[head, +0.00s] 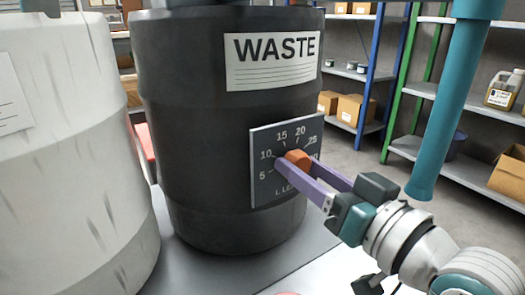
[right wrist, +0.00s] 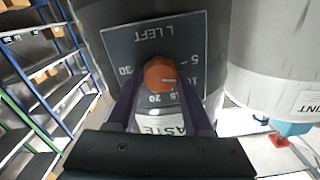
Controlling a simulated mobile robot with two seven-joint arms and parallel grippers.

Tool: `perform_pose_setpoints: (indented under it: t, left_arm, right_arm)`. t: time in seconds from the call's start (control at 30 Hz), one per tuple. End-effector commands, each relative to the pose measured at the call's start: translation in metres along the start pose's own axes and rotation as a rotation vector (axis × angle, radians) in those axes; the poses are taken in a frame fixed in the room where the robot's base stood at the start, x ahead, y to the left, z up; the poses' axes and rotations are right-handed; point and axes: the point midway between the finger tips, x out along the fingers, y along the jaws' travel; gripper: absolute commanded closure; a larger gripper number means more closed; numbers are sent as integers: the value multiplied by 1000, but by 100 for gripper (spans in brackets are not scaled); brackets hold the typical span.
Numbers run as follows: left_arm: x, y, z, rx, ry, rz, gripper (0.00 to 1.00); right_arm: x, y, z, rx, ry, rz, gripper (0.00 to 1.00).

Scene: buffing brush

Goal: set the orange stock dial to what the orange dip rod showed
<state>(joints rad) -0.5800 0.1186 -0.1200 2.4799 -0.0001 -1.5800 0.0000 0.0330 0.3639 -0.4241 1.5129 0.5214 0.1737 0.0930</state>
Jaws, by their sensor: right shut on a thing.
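The orange dial (head: 298,158) is a faceted knob on a dark panel (head: 262,188) marked from 5 up to 30, with "L LEFT" lettering partly hidden in the head view. The panel is on the front of a black drum (head: 195,120) labelled WASTE. My right gripper (head: 297,167) is shut on the dial, its purple fingers on either side. In the right wrist view the dial (right wrist: 159,73) appears upside down between the fingers; a short pale mark on it seems to point near 10. No orange dip rod shows.
A whitish drum (head: 70,150) stands close on the left of the black drum. Shelves (head: 430,90) with boxes and a jug (head: 503,90) stand behind on the right. Open floor (head: 350,160) lies between the black drum and the shelves.

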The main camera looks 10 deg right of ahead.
Motion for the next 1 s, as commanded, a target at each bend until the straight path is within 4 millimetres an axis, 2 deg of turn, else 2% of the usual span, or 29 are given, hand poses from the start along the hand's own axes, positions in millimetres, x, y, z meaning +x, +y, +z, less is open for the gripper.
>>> perform_pose_setpoints:
  t: [0.6,1.0]
  left_arm:
    - [-3,0,-1,0,0,0,50]
    - [0,0,0,0,0,0,50]
  right_arm:
    - [0,2,1,579,-2,0,100]
    - [0,2,2,860,-2,0,100]
